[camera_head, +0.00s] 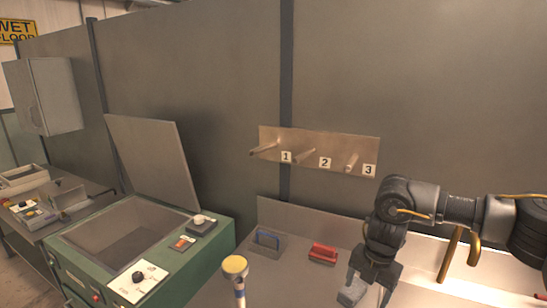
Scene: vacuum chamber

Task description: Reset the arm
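My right arm comes in from the right side of the head view. Its dark gripper (370,290) points down over the worktable, with its two fingers apart. A small grey block (352,294) lies on the table beside and partly behind the left finger. I cannot tell whether the finger touches it. My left gripper is not in view.
A blue-handled block (267,240) and a red block (323,253) lie at the table's back. A wall rack (330,143) has pegs numbered 1 to 3. A green machine (190,262) with its lid (155,160) raised stands left. A yellow-topped post (235,266) stands in front.

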